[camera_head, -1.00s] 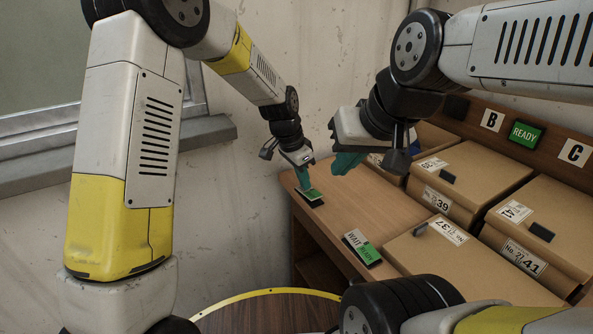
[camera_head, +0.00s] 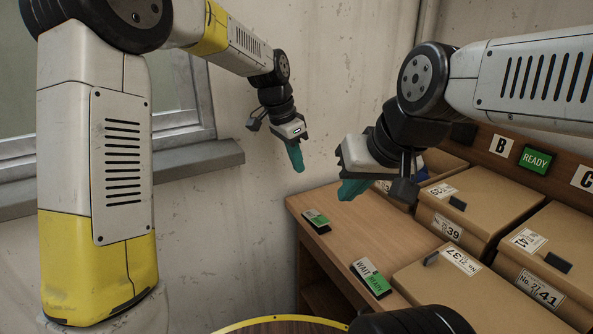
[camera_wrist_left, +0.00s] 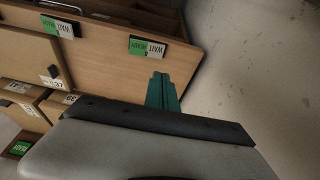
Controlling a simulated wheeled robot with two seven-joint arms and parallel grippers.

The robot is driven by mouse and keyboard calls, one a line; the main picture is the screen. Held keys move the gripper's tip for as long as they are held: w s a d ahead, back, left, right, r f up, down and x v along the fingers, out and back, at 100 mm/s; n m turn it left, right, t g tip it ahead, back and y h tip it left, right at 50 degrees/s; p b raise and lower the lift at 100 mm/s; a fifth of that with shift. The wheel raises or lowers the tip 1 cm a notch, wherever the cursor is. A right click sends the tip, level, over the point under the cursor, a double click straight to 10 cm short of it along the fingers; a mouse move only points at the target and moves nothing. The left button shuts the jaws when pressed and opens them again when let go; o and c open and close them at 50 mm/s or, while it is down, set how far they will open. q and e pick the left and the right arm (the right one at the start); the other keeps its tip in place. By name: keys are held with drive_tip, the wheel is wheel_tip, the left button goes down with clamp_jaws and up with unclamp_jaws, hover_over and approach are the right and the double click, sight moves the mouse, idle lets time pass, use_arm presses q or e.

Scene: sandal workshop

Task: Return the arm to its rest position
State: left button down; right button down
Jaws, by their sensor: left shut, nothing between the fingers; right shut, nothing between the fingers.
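My left gripper (camera_head: 297,158) hangs in front of the bare wall, left of and above the bench's left end. Its teal fingers are shut with nothing between them; they also show in the left wrist view (camera_wrist_left: 162,92). My right gripper (camera_head: 350,189) is above the bench top near the boxes, its teal fingers shut and empty. It is a little right of my left gripper, and the two are apart.
The wooden bench (camera_head: 345,226) carries two WAIT/READY signs (camera_head: 316,220) (camera_head: 371,278) and several numbered cardboard boxes (camera_head: 478,208). A green READY sign (camera_head: 535,159) is on the back rail. A yellow-edged round table (camera_head: 270,323) is at the bottom. A window ledge (camera_head: 200,160) is at left.

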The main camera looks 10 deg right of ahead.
use_arm(q)
drive_tip(key=shift+r, duration=0.1)
drive_tip(key=s+a+r+n+t, duration=0.1)
drive_tip(key=s+a+r+n, duration=0.3)
drive_tip(key=a, duration=0.3)
drive_tip(key=s+a+r+n+t, duration=0.1)
drive_tip(key=s+a+r+n, duration=0.1)
drive_tip(key=s+a+r, duration=0.3)
drive_tip(key=s+a+f+n+t, duration=0.2)
drive_tip(key=s+a+n, duration=0.4)
drive_tip(key=s+a, duration=0.4)
drive_tip(key=s+t, duration=0.1)
drive_tip(key=s, duration=0.3)
drive_tip(key=shift+s+f+n+y, duration=0.3)
drive_tip(key=shift+s+f+y, duration=0.05)
drive_tip(key=shift+s+y, duration=0.05)
